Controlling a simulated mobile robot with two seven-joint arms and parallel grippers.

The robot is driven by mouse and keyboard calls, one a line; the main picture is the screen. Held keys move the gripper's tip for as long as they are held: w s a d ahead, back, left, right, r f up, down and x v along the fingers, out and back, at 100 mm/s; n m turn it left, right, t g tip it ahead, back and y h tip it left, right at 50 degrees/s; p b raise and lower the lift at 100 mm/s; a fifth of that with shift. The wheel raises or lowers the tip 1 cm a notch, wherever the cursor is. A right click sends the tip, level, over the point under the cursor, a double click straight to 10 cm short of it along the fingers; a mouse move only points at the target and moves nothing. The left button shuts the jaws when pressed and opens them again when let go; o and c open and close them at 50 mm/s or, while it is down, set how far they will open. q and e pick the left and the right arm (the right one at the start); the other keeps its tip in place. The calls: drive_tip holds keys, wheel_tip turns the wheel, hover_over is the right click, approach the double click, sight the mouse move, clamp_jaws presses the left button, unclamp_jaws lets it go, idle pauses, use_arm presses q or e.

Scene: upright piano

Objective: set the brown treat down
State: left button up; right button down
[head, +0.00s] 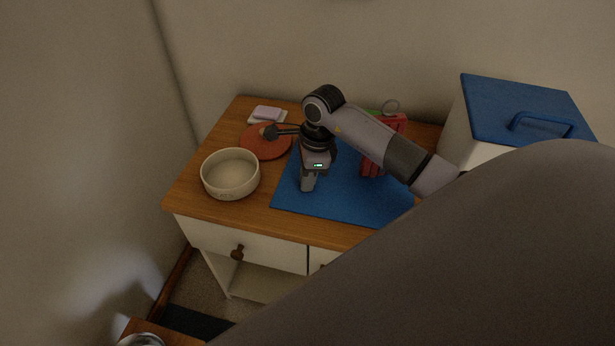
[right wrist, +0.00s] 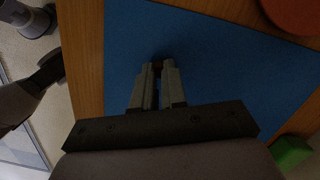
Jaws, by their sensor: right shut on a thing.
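My right gripper (head: 307,186) points down over the blue mat (head: 345,205), near the mat's left part. It is shut on a small dark brown piece, the treat (right wrist: 157,66), which shows only as a sliver between the fingertips in the right wrist view (right wrist: 158,72). In the head view the treat is hidden by the fingers. The fingertips are over the mat, but I cannot tell whether the treat touches it. My left gripper is not in view.
A cream bowl (head: 231,174) stands left of the mat. A round red-brown plate (head: 259,146) and a lilac block (head: 267,112) are behind it. A red object (head: 371,168) is right of the gripper. A white bin with a blue lid (head: 497,101) stands right.

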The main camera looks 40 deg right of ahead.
drive_tip(key=c, duration=1.6)
unclamp_jaws()
drive_tip(key=shift+f, duration=0.15)
drive_tip(key=o, duration=0.4)
drive_tip(key=shift+d+r, duration=0.1)
drive_tip(key=shift+r, duration=0.45)
drive_tip(key=r, duration=0.3)
drive_tip(key=d+r, duration=0.1)
drive_tip(key=r, duration=0.3)
drive_tip(key=s+r+p, duration=0.1)
drive_tip(key=r, duration=0.3)
drive_tip(key=shift+d+r, duration=0.1)
drive_tip(key=shift+d, duration=0.1)
drive_tip(key=shift+w, duration=0.1)
